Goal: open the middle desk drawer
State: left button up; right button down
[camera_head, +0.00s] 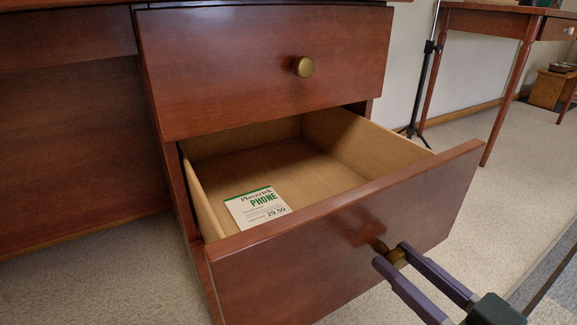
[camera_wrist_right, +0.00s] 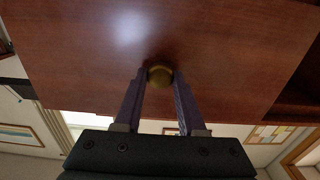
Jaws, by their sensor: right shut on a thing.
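The desk drawer (camera_head: 345,238) has a reddish-brown wooden front and a pale wood inside, and it stands pulled well out of the desk. Its round brass knob (camera_head: 397,257) is between the fingers of my right gripper (camera_head: 390,258). My right gripper is shut on the knob, in front of the drawer face. In the right wrist view the knob (camera_wrist_right: 160,76) sits between the two purple fingertips (camera_wrist_right: 160,82), against the drawer front (camera_wrist_right: 220,50). My left gripper is not in view.
A white card with green print (camera_head: 258,208) lies inside the open drawer. A shut upper drawer (camera_head: 240,70) with a brass knob (camera_head: 303,67) is above it. A side table (camera_head: 490,25) and a black stand (camera_head: 430,60) are at the right. Carpet (camera_head: 520,180) is clear at the right.

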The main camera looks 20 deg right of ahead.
jog(key=s+p, duration=0.1)
jog(key=s, duration=0.7)
jog(key=shift+d, duration=0.35)
jog(key=c, duration=0.5)
grip_release()
jog(key=s, duration=0.9)
jog(key=shift+s+d+p, duration=0.35)
jog(key=shift+s+p, duration=0.05)
